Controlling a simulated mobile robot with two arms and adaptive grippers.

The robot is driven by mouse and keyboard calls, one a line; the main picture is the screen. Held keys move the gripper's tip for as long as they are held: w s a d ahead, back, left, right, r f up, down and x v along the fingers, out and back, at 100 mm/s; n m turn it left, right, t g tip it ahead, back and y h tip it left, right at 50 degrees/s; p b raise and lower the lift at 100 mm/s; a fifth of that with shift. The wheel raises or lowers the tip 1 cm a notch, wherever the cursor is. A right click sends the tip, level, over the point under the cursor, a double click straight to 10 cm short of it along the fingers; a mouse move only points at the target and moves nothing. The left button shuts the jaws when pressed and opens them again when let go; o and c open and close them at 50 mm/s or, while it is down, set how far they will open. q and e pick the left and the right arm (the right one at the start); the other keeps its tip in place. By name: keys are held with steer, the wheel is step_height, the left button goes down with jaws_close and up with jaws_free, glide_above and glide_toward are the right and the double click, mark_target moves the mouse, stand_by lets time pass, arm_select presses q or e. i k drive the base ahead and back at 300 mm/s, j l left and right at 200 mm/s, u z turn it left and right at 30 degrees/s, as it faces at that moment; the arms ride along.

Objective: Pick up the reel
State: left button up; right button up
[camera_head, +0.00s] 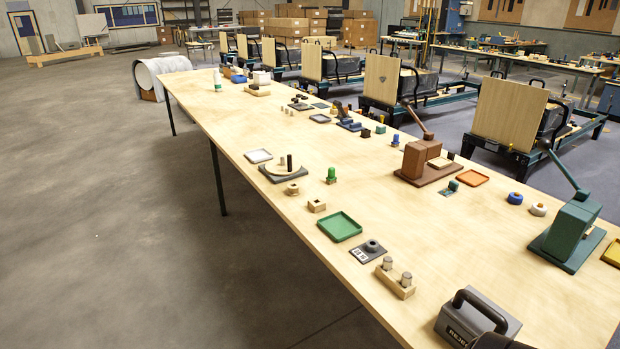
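I cannot tell for sure which thing is the reel. A small round blue item (515,198) and a small round whitish item (538,209) sit side by side on the table at the right, and both look like small rolls or reels. A dark rounded shape shows at the bottom edge at the right and may be part of my arm; no fingertips show. Neither gripper can be made out in the head view.
The long wooden table (440,250) holds a green tray (339,227), an orange tray (472,178), a brown press (416,160), a teal press (571,229) and a dark handled box (462,320). Reformers stand behind it. The floor (120,220) at left is open.

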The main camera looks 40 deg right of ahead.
mark_target(294, 189)
steer(key=i+l, duration=0.15)
steer(key=i, duration=0.6)
steer(key=i+u, duration=0.1)
steer(key=u, duration=0.3)
steer(key=i+l+u, duration=0.1)
steer(key=u, duration=0.25)
steer(key=i+l+u, duration=0.1)
steer(key=u, duration=0.3)
steer(key=l+u, duration=0.15)
steer(key=u, duration=0.7)
steer(key=i+l+u, duration=0.1)
steer(key=u, duration=0.7)
steer(key=l+u, duration=0.2)
steer(key=u, duration=0.65)
steer(key=k+l+u, duration=0.1)
steer(key=u, duration=0.75)
steer(key=k+u, duration=0.15)
steer(key=u, duration=0.7)
steer(key=k+u, duration=0.1)
steer(key=u, duration=0.7)
steer(key=k+u, duration=0.1)
steer(key=u, duration=0.75)
steer(key=k+j+u, duration=0.1)
steer(key=u, duration=0.75)
